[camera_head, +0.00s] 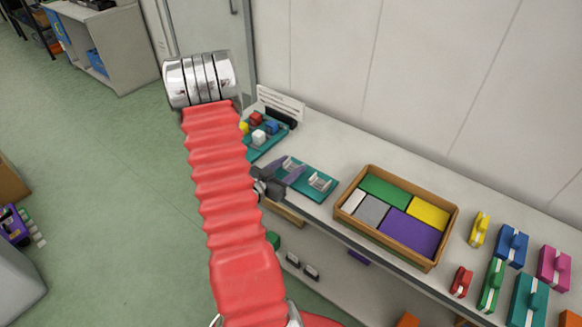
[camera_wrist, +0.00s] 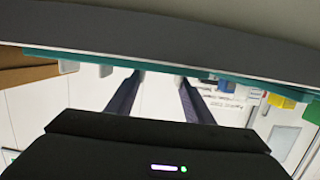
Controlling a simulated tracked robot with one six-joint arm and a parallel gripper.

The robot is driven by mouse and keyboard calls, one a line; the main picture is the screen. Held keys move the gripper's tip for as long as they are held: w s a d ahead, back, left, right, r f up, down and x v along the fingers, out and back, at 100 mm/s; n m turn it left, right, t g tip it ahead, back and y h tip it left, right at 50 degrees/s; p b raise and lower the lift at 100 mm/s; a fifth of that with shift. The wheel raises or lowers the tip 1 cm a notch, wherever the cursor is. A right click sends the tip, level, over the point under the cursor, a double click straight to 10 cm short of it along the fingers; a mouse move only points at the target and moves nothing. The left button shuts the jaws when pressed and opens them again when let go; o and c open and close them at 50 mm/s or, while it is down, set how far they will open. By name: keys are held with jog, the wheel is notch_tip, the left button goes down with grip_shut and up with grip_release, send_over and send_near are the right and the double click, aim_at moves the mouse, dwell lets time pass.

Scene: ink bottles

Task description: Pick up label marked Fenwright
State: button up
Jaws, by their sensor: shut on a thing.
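My gripper (camera_head: 296,170) reaches over a small teal board (camera_head: 313,195) on the shelf top. Its dark fingers are beside the left of two pale grey holders; the other holder (camera_head: 320,182) stands clear to the right. In the wrist view, which looks upside down, the two fingers (camera_wrist: 161,76) stand apart, their tips at the edge of the teal board (camera_wrist: 235,77). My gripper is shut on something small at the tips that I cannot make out. I cannot read the name Fenwright anywhere, so I cannot tell which thing is that label.
A wooden tray (camera_head: 347,212) with coloured compartments stands right of the teal board. Several coloured blocks with handles stand farther right. Left of the board, a teal tray (camera_head: 262,151) holds coloured cubes, with a white printed sign (camera_head: 281,102) behind. The wall rises close behind the shelf.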

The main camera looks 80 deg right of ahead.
aim_at(289, 171)
notch_tip(289, 171, up, 10)
dwell(0.7)
dwell(0.5)
